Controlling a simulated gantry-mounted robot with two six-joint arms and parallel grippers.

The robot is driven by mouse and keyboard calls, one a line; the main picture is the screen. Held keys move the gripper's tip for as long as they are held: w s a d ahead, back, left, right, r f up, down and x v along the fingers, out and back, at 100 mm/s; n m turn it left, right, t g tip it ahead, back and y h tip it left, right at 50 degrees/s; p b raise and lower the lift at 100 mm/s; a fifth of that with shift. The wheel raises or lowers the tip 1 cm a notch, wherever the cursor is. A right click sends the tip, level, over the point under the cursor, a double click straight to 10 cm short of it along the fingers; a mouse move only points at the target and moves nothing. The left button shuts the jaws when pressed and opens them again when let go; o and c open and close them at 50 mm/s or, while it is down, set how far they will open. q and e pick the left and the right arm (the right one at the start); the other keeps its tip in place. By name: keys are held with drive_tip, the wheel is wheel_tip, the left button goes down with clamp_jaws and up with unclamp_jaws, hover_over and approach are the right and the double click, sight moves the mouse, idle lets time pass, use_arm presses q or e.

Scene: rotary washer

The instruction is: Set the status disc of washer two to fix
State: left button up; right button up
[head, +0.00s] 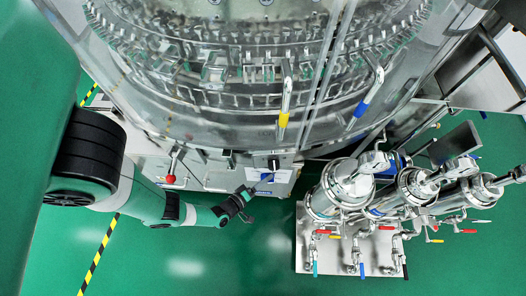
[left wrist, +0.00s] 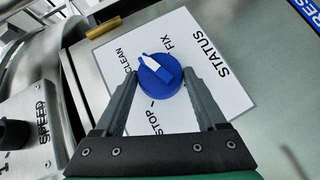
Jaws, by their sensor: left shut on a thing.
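The blue status disc (left wrist: 159,82) with a white pointer sits on a white plate (left wrist: 228,88) marked STATUS, CLEAN, FIX and STOP. The pointer's narrow end points to the upper left in the left wrist view, between the words CLEAN and FIX. My left gripper (left wrist: 160,76) is shut on the disc, one finger at each side of it. In the head view my left gripper (head: 247,193) is at the front panel (head: 285,176) below the big round washer (head: 240,95). No number marking the washer is readable. My right gripper is not in view.
A black SPEED knob (left wrist: 14,134) is left of the plate. A red-knobbed lever (head: 171,178) stands left of the panel in the head view. Steel filter housings (head: 340,190) with coloured valve handles stand to the right. The green floor (head: 190,265) in front is clear.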

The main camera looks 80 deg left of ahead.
use_arm(q)
drive_tip(key=m+g+p, duration=0.1)
drive_tip(key=p, duration=0.1)
drive_tip(key=g+p, duration=0.1)
drive_tip(key=p, duration=0.1)
drive_tip(key=r+m+g+p, duration=0.1)
drive_tip(key=g+p, duration=0.1)
drive_tip(key=shift+w+d+m, duration=0.1)
drive_tip(key=shift+w+m, duration=0.2)
drive_tip(key=shift+w+m+g+p, duration=0.15)
drive_tip(key=shift+m+g+p, duration=0.25)
drive_tip(key=shift+g+p, duration=0.35)
drive_tip(key=shift+w+d+f+m+g, duration=0.1)
drive_tip(key=shift+m+g, duration=0.3)
drive_tip(key=shift+g, duration=0.35)
drive_tip(key=shift+w+m+g+b, duration=0.2)
drive_tip(key=shift+m+g+b, duration=0.7)
drive_tip(key=shift+g, duration=0.5)
drive_tip(key=shift+y, duration=0.3)
